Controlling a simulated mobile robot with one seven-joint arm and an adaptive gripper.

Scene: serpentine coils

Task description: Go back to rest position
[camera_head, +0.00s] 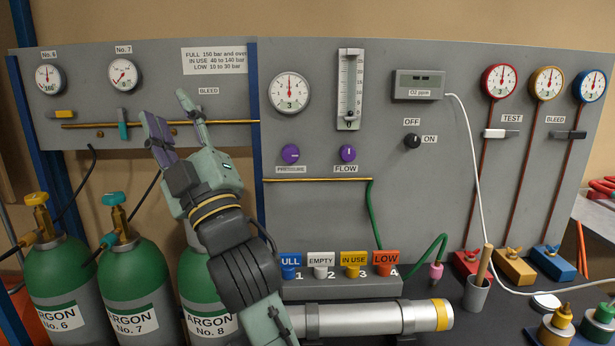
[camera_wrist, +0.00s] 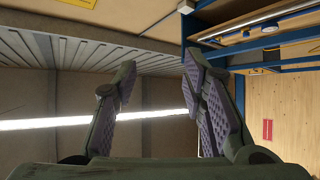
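My gripper (camera_head: 178,122) is raised in front of the left part of the grey gauge panel (camera_head: 225,155), pointing up and to the left in the head view. Its two fingers are spread apart with nothing between them. The wrist view shows the same gripper (camera_wrist: 163,100) open and empty, with a wall, a bright strip and blue shelving beyond it. My arm covers part of the cylinder No. 8 (camera_head: 208,322) and part of the panel behind it. Whether the fingers touch the panel cannot be told.
Green argon cylinders No. 6 (camera_head: 62,280) and No. 7 (camera_head: 133,285) stand at the left. A tag rack (camera_head: 340,287) and a silver tube (camera_head: 370,318) lie low in the middle. A cup with a stick (camera_head: 476,296) and several valves are at the right.

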